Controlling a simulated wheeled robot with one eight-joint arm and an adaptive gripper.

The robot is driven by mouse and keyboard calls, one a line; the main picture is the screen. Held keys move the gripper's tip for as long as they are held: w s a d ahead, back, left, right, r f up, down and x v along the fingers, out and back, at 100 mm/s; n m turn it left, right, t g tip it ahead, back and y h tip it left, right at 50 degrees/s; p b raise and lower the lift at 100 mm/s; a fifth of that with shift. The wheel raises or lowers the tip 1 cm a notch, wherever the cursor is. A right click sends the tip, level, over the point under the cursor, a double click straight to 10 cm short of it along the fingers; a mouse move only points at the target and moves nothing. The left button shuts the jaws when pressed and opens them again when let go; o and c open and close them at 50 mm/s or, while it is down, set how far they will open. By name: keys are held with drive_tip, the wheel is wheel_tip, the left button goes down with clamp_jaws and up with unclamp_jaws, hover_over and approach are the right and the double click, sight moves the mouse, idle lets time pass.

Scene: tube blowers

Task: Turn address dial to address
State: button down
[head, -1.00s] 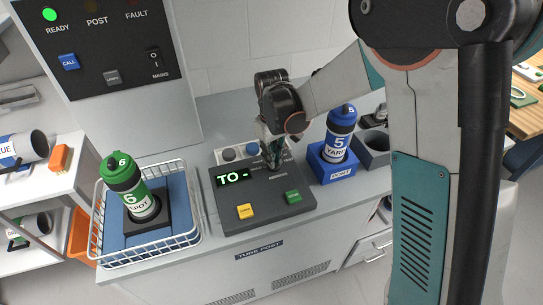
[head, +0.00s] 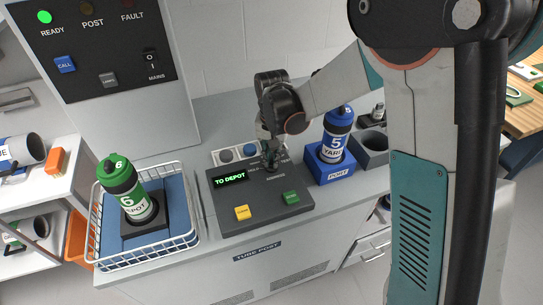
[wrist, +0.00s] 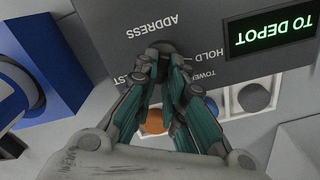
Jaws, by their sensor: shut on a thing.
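The dark grey control panel (head: 225,213) sits on the bench with a lit green display (head: 230,176) reading "TO DEPOT". The display also shows upside down in the wrist view (wrist: 271,33). My gripper (head: 271,163) points down at the back of the panel. In the wrist view my gripper (wrist: 163,54) is shut on the black address dial (wrist: 164,46), with a finger on either side. The word ADDRESS is printed beside the dial. The fingers hide much of the dial, so its pointer cannot be made out, and they partly cover the labels around it.
A yellow button (head: 242,212) and a green button (head: 291,198) are on the panel's front. A wire basket (head: 145,255) holding a green DEPOT carrier (head: 121,180) stands left. A blue YARD carrier (head: 336,133) stands in a blue holder (head: 335,174) right.

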sight(272, 160)
drive_tip(key=shift+m, duration=0.5)
drive_tip(key=c, duration=1.9)
unclamp_jaws()
drive_tip(key=shift+c, duration=0.2)
wheel_tip(272, 160, up, 12)
